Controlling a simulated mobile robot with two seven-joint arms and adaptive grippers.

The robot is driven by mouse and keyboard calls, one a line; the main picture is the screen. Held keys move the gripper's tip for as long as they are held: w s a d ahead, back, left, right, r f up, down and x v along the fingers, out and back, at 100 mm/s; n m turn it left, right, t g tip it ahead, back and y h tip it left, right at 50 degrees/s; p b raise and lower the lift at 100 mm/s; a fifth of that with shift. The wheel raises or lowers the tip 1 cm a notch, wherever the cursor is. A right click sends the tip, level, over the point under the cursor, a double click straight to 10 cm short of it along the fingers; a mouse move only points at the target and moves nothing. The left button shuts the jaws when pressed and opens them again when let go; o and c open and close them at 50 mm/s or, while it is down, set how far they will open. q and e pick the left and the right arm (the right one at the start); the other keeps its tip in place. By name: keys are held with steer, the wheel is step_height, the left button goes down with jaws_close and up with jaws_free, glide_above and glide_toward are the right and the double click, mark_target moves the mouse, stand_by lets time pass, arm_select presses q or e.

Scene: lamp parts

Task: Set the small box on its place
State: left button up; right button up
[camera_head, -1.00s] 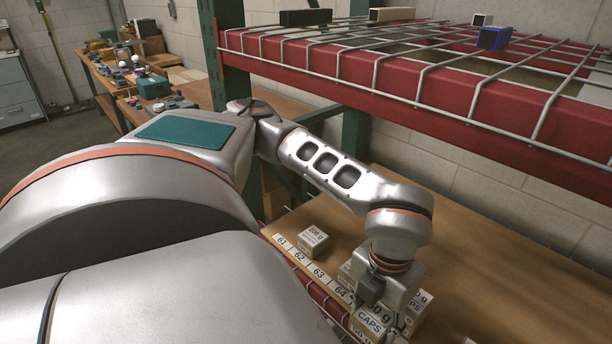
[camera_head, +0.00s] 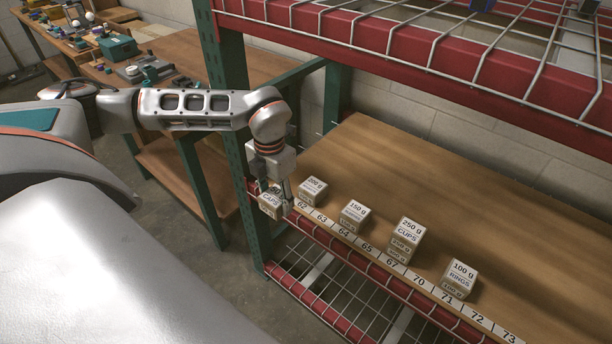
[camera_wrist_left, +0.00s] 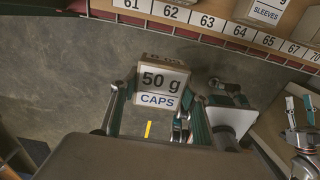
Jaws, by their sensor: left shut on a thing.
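The small box (camera_head: 270,204), a pale carton marked 50 g CAPS, is in my left gripper (camera_head: 279,192). In the left wrist view the same box (camera_wrist_left: 161,86) sits between the two fingers, its label upright and facing the camera. The gripper is shut on it. The box hangs in front of the shelf's front edge, near its left end, with floor below it. The number strip (camera_head: 366,248) runs along that edge; 62 to 73 read in the head view, and 61 in the wrist view.
Boxes marked 200 g (camera_head: 312,190), 150 g (camera_head: 355,215), 250 g CUPS (camera_head: 405,238) and 100 g RINGS (camera_head: 460,279) stand behind the strip. The wooden board (camera_head: 420,180) is clear behind them. A green post (camera_head: 238,130) stands left; a red wire-mesh shelf (camera_head: 410,45) hangs above.

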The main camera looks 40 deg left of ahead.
arm_select(q)
glide_above(313, 186)
steer(key=shift+f, duration=0.25)
steer(key=shift+f+b, duration=0.35)
steer(key=shift+f, duration=1.15)
steer(key=shift+f, duration=0.15)
steer(key=o, duration=1.1)
